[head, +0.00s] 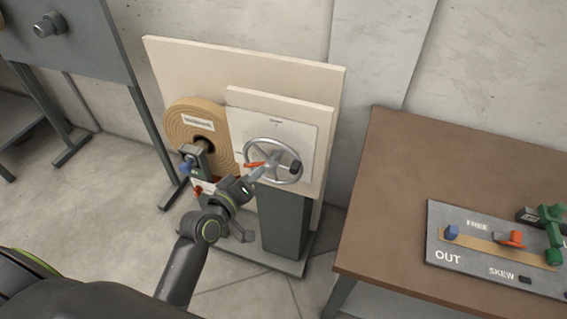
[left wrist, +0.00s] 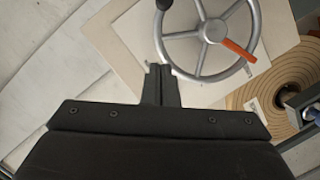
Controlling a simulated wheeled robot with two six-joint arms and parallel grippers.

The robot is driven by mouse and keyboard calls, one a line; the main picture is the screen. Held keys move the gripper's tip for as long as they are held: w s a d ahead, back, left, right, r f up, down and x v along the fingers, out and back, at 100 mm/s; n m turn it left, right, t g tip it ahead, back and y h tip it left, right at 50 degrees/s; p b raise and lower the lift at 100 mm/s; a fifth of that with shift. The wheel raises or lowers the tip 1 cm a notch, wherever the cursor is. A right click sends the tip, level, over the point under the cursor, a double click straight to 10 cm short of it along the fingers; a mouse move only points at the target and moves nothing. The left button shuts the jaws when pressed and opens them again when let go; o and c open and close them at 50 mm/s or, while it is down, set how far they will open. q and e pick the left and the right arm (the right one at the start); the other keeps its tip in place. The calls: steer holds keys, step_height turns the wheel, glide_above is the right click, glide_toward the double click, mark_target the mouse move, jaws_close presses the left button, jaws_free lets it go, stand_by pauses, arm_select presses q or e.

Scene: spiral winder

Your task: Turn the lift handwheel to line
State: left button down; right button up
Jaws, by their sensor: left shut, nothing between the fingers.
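The lift handwheel (head: 295,148) is a grey spoked wheel on a pale panel (head: 310,135) of the winder stand. It has a red-orange pointer (head: 253,164) aimed left in the head view and a dark knob (head: 295,167) at its right rim. In the left wrist view the handwheel (left wrist: 213,31) shows its pointer (left wrist: 238,49) aimed lower right and its knob (left wrist: 164,4) at upper left. My left gripper (head: 256,174) is shut and empty in front of the wheel's lower left. In the left wrist view its fingertips (left wrist: 160,68) appear just short of the rim.
A tan spiral roll (head: 190,118) is left of the wheel, with a grey bracket and blue knob (head: 184,168) in front. A brown table (head: 400,180) at right holds a grey board (head: 440,215) with a green clamp (head: 551,225). A dark stand (head: 95,55) is at upper left.

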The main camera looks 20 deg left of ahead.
mark_target(290, 170)
arm_select(q)
steer(key=p+x, duration=0.1)
steer(key=x, duration=0.6)
steer(key=shift+w+d, duration=0.1)
steer(key=shift+w, duration=0.3)
steer(key=shift+d+f, duration=1.1)
steer(key=shift+d, duration=0.1)
steer(key=shift+d+f, duration=0.2)
steer(key=shift+d, duration=0.1)
steer(key=shift+d+f+b, duration=0.55)
steer(key=shift+f+b, duration=0.2)
steer(key=shift+f, duration=0.1)
steer(key=shift+s+d, duration=0.1)
